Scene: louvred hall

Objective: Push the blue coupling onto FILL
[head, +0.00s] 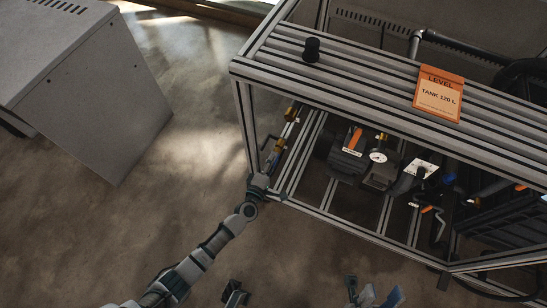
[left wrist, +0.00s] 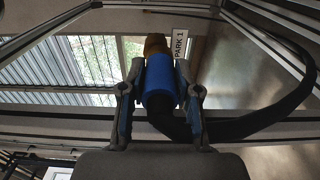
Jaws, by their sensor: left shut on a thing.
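The blue coupling (left wrist: 158,82) sits between the two fingers of my left gripper (left wrist: 160,90) in the left wrist view, and the fingers are shut on it. A black hose (left wrist: 250,122) runs from its near end and curves to the right. Its far end meets a brass-coloured fitting (left wrist: 155,46) beside a label reading PARK 1 (left wrist: 180,44). In the head view my left gripper (head: 272,160) reaches the left end of the frame rack; the coupling is too small to make out there. My right gripper (head: 374,294) shows partly at the bottom edge. I cannot read a FILL label.
The metal rack (head: 350,75) carries an orange LEVEL card (head: 438,94) and a black knob (head: 311,50) on top. Gauges and boxes (head: 378,157) stand inside. Brass fittings (head: 292,113) line its left end. A grey cabinet (head: 85,85) stands left, with clear floor between.

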